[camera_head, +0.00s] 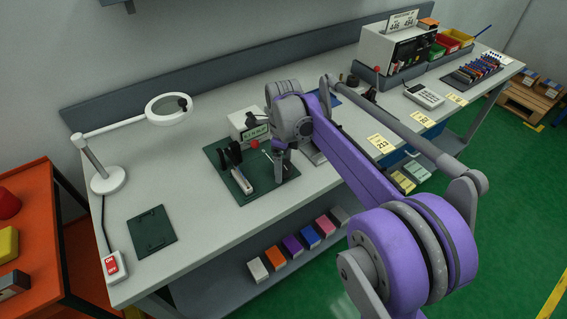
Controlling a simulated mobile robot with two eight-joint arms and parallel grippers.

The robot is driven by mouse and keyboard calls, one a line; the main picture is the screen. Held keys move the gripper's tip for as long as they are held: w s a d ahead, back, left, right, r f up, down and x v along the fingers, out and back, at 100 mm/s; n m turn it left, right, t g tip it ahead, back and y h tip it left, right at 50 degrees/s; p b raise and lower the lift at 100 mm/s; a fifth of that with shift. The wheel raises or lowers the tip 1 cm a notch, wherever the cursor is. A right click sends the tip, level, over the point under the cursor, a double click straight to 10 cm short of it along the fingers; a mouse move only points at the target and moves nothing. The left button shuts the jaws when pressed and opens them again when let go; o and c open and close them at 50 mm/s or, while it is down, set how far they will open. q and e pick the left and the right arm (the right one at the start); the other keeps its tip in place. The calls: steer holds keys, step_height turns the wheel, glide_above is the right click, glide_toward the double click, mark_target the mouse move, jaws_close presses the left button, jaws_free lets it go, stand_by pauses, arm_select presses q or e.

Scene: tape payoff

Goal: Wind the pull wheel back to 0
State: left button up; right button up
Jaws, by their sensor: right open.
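My right arm reaches in from the lower right over the bench. My right gripper (280,158) points down over the dark green mat (222,160) and looks open, with nothing seen in it. A white box with a small green display (248,124) stands just behind it; I cannot read its digits for certain. A red knob (254,144) shows in front of the box, left of the gripper. I cannot make out the pull wheel; my wrist and gripper cover that spot. My left gripper is not in view.
A black and white tool (240,180) stands on the mat's left part. A ring lamp (168,108) and a small green plate (152,230) are at the left. A machine (376,52), bins and a calculator (424,96) stand at the right. Bare bench lies left of the mat.

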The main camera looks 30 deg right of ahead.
steer(key=c, duration=1.4)
steer(key=shift+o, duration=0.2)
